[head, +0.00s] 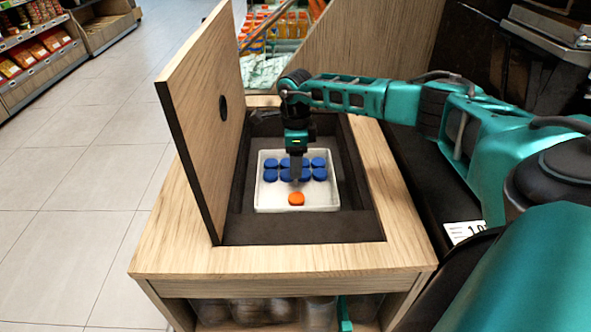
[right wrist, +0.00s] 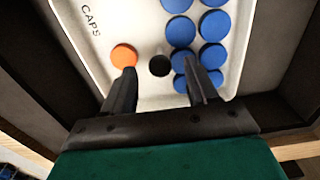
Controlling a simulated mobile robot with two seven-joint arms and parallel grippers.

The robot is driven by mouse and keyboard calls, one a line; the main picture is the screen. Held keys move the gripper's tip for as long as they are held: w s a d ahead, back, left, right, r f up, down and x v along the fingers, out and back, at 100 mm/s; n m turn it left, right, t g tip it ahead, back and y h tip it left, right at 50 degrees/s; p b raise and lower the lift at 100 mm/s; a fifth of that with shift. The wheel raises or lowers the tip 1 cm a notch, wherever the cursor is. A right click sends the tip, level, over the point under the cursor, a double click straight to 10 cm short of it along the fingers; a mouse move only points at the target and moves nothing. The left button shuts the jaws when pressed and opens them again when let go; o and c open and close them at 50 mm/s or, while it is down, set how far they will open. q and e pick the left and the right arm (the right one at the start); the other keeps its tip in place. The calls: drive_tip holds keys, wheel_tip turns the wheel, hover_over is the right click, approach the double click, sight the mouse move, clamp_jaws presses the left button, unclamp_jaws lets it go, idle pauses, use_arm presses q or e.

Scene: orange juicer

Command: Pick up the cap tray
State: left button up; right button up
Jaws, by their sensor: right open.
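The cap tray (head: 265,204) is a white, shallow rectangular tray in the dark recess of the wooden counter. It holds several blue caps (head: 270,175) in two rows and one orange cap (head: 296,198) near its front edge. In the right wrist view the tray (right wrist: 100,40) carries the word CAPS, and a dark round spot (right wrist: 160,66) shows on its floor. My right gripper (right wrist: 165,85) points down over the tray, open, with its fingertips near the orange cap and the blue caps. I cannot tell whether the fingers touch anything. My left gripper is out of view.
The recess has dark walls (head: 355,185) and a wooden rim (head: 405,225). Jars (head: 250,312) stand under the counter. Open floor lies to the left.

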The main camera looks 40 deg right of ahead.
sight(275, 183)
wheel_tip(275, 183, down, 4)
drive_tip(key=shift+b, duration=0.45)
drive_tip(key=shift+r, duration=0.1)
clamp_jaws()
